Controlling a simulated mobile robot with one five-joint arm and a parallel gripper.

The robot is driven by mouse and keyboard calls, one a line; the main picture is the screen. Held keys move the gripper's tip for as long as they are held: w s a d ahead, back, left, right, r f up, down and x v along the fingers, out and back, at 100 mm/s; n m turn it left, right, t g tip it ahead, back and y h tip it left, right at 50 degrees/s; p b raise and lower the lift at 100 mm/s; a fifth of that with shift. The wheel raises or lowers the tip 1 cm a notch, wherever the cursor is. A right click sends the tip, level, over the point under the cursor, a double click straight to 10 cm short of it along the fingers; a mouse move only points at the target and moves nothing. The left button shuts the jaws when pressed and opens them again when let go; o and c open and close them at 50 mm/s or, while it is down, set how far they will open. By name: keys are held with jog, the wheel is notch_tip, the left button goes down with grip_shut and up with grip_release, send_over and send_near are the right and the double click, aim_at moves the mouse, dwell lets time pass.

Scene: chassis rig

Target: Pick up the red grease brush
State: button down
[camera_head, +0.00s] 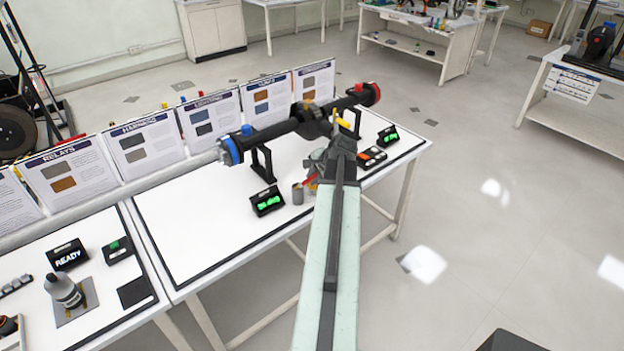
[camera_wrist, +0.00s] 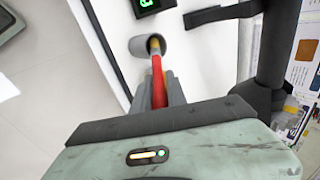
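The red grease brush (camera_wrist: 157,78) shows in the wrist view as a red handle with a yellow-orange end inside a grey cup (camera_wrist: 136,46). It leans in the cup. My gripper (camera_wrist: 159,88) has its grey fingers close on both sides of the handle, with no clear gap, and looks shut on it. In the head view the cup (camera_head: 297,194) stands on the white table. A bit of the red brush (camera_head: 309,182) shows beside my gripper (camera_head: 318,168), whose fingers are mostly hidden by my arm.
A dark axle (camera_head: 275,131) with blue and red ends rests on black stands behind the cup. A green-lit display (camera_head: 267,201) stands just left of the cup, and another (camera_head: 388,136) stands to the right. The white table (camera_head: 195,220) is clear at left.

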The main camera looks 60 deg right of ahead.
notch_tip(320, 180, up, 10)
jog(key=p, duration=1)
jog(key=shift+r, duration=0.1)
